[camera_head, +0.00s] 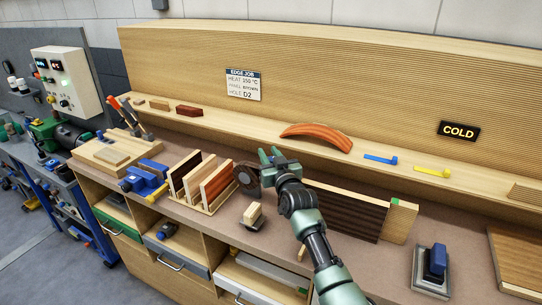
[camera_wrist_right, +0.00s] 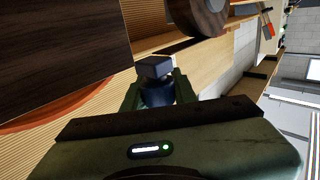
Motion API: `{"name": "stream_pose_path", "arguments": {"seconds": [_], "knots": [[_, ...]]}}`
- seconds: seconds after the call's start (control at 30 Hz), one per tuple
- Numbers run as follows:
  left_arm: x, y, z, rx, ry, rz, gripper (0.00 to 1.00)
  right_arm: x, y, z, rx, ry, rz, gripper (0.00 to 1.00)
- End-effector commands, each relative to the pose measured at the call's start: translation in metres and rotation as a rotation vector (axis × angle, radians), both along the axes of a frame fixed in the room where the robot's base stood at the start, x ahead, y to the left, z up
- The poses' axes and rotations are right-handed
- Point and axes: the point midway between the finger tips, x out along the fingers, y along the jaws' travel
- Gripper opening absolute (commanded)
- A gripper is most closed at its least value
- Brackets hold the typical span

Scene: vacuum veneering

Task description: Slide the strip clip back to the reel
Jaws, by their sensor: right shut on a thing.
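The reel (camera_head: 247,178), a dark brown round roll, stands on the bench just left of my right gripper (camera_head: 271,156). In the right wrist view the reel (camera_wrist_right: 197,14) shows at the top, beyond the fingers. My right gripper (camera_wrist_right: 155,88) is shut on a small dark blue-grey block (camera_wrist_right: 153,67), which I take to be the strip clip. The block is apart from the reel in the wrist view. In the head view it is mostly hidden by the gripper. Whether a strip runs from it to the reel cannot be told. My left gripper is not in view.
A dark-faced panel (camera_head: 343,212) stands just right of my right arm. A rack of upright boards (camera_head: 206,184) is left of the reel. A small wooden block (camera_head: 253,214) lies in front. A curved orange-brown piece (camera_head: 317,136) rests on the back ledge. A "COLD" sign (camera_head: 459,131) hangs behind.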

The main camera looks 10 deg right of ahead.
Motion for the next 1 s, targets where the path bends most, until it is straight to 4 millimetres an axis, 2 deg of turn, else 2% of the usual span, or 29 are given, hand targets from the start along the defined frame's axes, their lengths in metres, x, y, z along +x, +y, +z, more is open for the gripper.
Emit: {"name": "stream_pose_path", "arguments": {"seconds": [0.17,0.2,0.27,0.3,0.67,0.77,1.0], "knots": [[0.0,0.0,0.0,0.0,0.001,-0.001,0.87,0.0,0.002,0.001,0.003,0.0,0.003,0.0],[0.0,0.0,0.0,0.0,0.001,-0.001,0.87,0.0,0.002,0.001,0.003,0.0,0.003,0.3],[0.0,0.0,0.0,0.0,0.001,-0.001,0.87,0.0,0.002,0.001,0.003,-0.001,0.003,0.47],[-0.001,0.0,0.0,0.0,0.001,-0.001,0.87,0.0,0.002,0.001,0.003,-0.001,0.003,0.5],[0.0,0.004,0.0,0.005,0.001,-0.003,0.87,-0.003,0.0,0.0,0.002,-0.001,0.001,0.5],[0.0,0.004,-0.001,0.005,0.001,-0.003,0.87,-0.01,-0.001,0.0,0.002,-0.002,0.001,0.5],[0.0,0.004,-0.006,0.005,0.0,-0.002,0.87,-0.043,-0.007,-0.002,0.001,-0.001,0.002,0.5]]}}
